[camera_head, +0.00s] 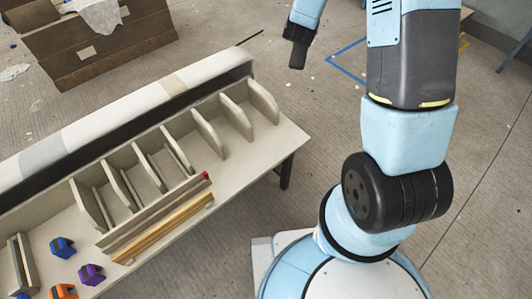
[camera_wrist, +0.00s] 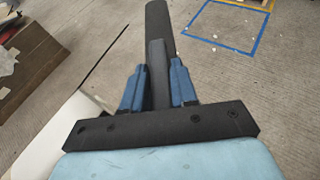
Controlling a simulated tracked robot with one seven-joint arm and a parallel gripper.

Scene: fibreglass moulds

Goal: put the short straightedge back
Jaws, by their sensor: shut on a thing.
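My gripper (camera_wrist: 157,88) points away from the wrist camera, its blue fingers shut on a dark grey bar (camera_wrist: 157,72). The bar runs out past the fingertips to a wider, darker end (camera_wrist: 160,26). I cannot tell for certain whether it is the short straightedge. In the head view the dark end of my arm (camera_head: 298,45) hangs over the floor, beyond and right of the bench, apart from it. On the bench, a long grey-brown strip with a red end (camera_head: 155,212) and a yellowish wooden strip (camera_head: 165,228) lie side by side in front of the mould.
A brown crate (camera_head: 100,45) stands behind. Blue tape (camera_head: 345,62) marks the floor.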

